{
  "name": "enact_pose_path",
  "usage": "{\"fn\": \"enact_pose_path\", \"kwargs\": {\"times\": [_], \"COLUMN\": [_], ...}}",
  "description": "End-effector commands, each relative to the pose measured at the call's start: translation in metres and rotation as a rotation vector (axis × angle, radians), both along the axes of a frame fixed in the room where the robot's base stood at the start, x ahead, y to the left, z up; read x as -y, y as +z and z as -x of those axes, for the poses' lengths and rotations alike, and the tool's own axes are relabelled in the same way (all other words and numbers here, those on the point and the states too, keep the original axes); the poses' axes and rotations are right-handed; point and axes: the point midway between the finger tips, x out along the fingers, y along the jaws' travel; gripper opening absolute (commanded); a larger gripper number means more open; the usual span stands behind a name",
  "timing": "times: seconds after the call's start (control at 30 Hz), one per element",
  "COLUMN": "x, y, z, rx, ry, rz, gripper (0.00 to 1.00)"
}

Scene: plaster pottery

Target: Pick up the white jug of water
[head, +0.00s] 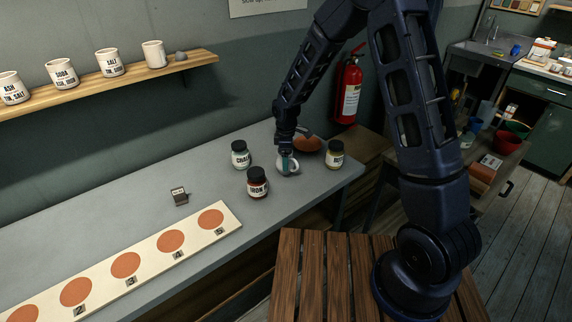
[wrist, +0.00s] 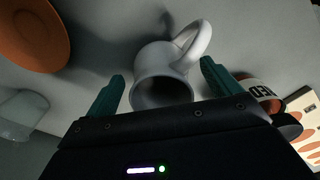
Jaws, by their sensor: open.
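The white jug (head: 288,166) stands on the grey table near its right end, partly hidden by my gripper in the head view. In the wrist view the white jug (wrist: 163,78) shows its dark open mouth and a looped handle at the upper right. My gripper (head: 287,157) is at the jug from above. In the wrist view my gripper (wrist: 164,80) is open, with one teal finger to each side of the jug and gaps between them. I cannot tell whether a finger touches it. The water inside is not visible.
Jars stand close by: a chalk jar (head: 240,155), a dark red-brown jar (head: 257,182) and a yellowish jar (head: 335,154). A terracotta dish (head: 308,144) lies just behind the jug. A board with orange discs (head: 130,262) lies front left. The table's left middle is mostly clear.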

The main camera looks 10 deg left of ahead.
Motion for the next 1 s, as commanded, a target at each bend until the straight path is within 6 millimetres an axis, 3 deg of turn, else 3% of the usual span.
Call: {"fn": "enact_pose_path", "kwargs": {"times": [0.23, 0.53, 1.0], "x": [-0.0002, -0.0003, -0.0005], "y": [-0.0028, -0.0025, 0.0019], "z": [0.0001, 0.0000, -0.0005], "rx": [0.000, 0.000, 0.002], "ry": [0.000, 0.000, -0.001], "rz": [0.000, 0.000, -0.002], "gripper": [0.89, 0.30, 0.30]}}
